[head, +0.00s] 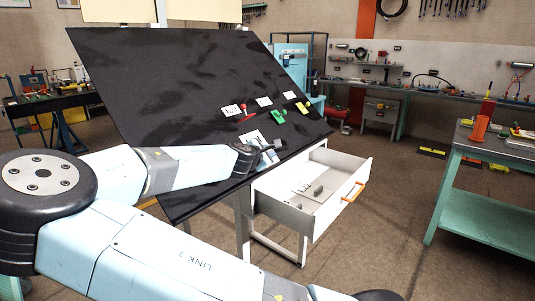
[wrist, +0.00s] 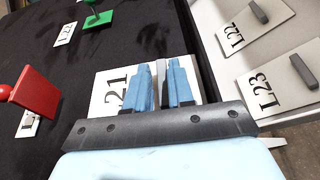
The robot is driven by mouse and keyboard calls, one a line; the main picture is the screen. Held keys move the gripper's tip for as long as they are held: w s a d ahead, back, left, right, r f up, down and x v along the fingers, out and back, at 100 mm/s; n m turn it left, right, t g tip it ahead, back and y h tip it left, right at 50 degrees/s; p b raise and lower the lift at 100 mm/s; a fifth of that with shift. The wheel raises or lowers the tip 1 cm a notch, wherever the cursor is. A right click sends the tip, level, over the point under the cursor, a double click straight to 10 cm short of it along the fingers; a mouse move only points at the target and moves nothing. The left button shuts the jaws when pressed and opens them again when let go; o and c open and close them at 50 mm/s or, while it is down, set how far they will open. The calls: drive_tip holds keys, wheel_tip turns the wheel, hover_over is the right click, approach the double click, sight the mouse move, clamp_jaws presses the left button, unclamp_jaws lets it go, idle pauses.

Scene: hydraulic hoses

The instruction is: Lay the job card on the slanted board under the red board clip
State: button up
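The job card (wrist: 110,92), white and marked "L21", shows under my gripper (wrist: 162,85) in the wrist view. The two blue fingers are close together at the card's middle and seem shut on its grip block, mostly hidden between them. In the head view the card (head: 254,138) is at the lower right of the black slanted board (head: 150,80), by my gripper (head: 268,152). I cannot tell whether it touches the board. The red board clip (head: 248,117) is up-left of the card; in the wrist view the red clip (wrist: 35,92) is at the left.
A green clip (head: 278,116) and a yellow clip (head: 303,107) sit right of the red one, each near a white label. An open white drawer (head: 345,205) below the board's right edge holds cards "L22" (wrist: 240,35) and "L23" (wrist: 275,90) with grey grip blocks.

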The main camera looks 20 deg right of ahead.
drive_tip(key=o, duration=0.4)
drive_tip(key=v, duration=1.3)
drive_tip(key=shift+s+a+r, duration=0.1)
drive_tip(key=shift+s+a, duration=0.1)
drive_tip(key=shift+s, duration=0.05)
